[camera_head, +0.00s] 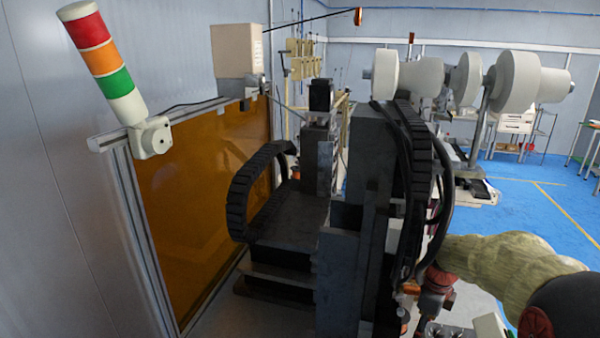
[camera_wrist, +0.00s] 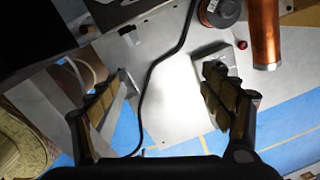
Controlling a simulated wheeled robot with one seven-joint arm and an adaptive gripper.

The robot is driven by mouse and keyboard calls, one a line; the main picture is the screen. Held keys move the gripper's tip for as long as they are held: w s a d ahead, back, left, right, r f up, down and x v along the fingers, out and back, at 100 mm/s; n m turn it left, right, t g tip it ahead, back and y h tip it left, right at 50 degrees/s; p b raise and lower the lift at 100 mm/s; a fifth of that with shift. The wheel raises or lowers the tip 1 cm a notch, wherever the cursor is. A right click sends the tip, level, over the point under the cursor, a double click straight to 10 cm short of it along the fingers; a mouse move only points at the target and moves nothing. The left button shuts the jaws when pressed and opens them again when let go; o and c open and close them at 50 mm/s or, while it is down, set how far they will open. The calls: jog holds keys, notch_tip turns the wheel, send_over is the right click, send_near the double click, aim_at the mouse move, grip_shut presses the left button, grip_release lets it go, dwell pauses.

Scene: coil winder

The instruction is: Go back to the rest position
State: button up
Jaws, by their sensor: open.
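My gripper (camera_wrist: 165,105) is open in the wrist view, with a clear gap between its two padded fingers. Nothing is held between them. A grey metal plate (camera_wrist: 170,105) of the machine lies behind the fingers, with a black cable (camera_wrist: 150,75) running across it. In the head view my arm comes in at the lower right, beside the dark coil winder (camera_head: 345,200), and the fingers cannot be made out there.
A copper-coloured cylinder (camera_wrist: 264,35) and a red button (camera_wrist: 271,67) are near the right finger. An orange panel (camera_head: 205,200) and a signal tower (camera_head: 103,65) stand left of the winder. Blue floor (camera_head: 525,205) is open at the right.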

jog(key=s+a+r+n+t, duration=0.2)
jog(key=s+a+r+n, duration=0.45)
jog(key=s+n, duration=0.35)
jog(key=s+a+r+n+t, duration=0.2)
jog(key=s+a+r+n, duration=0.3)
jog(key=s+r+n, duration=0.35)
jog(key=s+a+n, duration=0.1)
jog(key=s+n, duration=0.5)
jog(key=n, duration=0.1)
notch_tip(320, 180, down, 11)
jog(key=b, duration=1.1)
jog(key=shift+s+a+f+t, duration=0.2)
jog(key=shift+s+t, duration=0.15)
jog(key=shift+t, duration=0.05)
